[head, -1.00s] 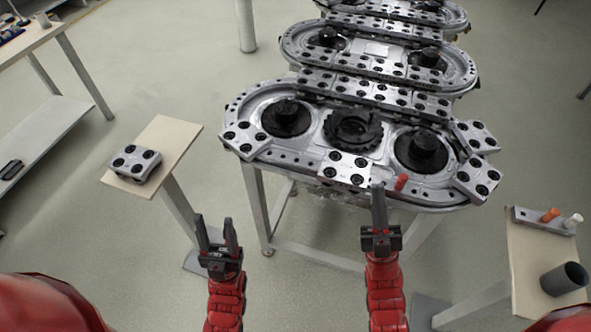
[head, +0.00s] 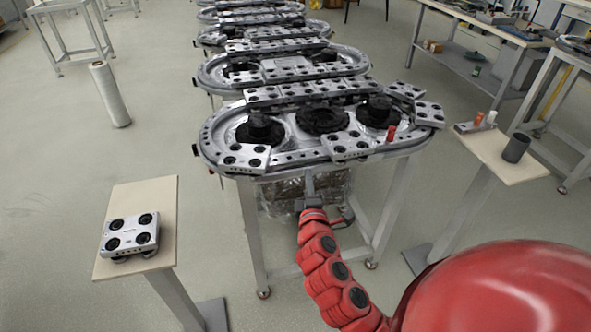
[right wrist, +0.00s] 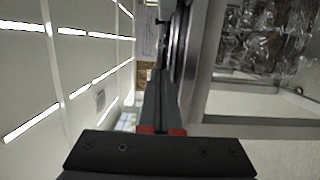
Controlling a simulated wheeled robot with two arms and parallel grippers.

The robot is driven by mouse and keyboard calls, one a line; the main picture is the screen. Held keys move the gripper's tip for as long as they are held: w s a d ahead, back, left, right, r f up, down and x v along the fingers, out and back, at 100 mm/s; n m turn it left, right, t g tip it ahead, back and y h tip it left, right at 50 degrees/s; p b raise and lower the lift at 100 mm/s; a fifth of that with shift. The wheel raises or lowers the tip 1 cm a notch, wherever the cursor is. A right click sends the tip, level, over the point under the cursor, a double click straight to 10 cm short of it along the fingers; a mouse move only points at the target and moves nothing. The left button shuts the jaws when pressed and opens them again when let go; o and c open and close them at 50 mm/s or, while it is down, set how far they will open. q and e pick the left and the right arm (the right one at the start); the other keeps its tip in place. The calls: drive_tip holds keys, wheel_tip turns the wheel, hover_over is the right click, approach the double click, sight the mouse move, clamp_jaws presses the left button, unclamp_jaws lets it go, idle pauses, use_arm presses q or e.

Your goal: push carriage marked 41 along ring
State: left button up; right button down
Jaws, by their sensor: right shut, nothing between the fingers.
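Carriages with black rollers sit on the nearest oval ring track (head: 215,150): one at its left front (head: 247,157), one at its front middle (head: 347,147), two at its right end (head: 429,114). I cannot read the number 41 on any of them. My right gripper (head: 309,178) is shut and empty, upright at the ring's front edge, between the left front and front middle carriages. I cannot tell whether it touches the ring. Its closed dark fingers show in the right wrist view (right wrist: 163,85), beside the ring's edge. My left gripper is out of view.
A loose carriage (head: 130,235) lies on a small stand (head: 165,200) at the left. A red peg (head: 391,133) stands on the ring's front right. A stand at the right holds a dark cup (head: 516,147). More ring tracks stretch behind.

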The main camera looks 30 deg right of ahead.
sight(322, 159)
drive_tip(key=shift+h, duration=0.3)
drive_tip(key=x, duration=0.3)
drive_tip(key=p+x, duration=0.1)
drive_tip(key=x, duration=0.2)
drive_tip(key=p+x, duration=0.1)
drive_tip(key=x, duration=0.2)
drive_tip(key=shift+d, duration=0.4)
drive_tip(key=d+p, duration=0.1)
drive_tip(key=d, duration=0.2)
drive_tip(key=shift+d, duration=0.1)
drive_tip(key=shift+s+d, duration=0.2)
drive_tip(key=shift+d, duration=0.2)
drive_tip(key=shift+f, duration=0.1)
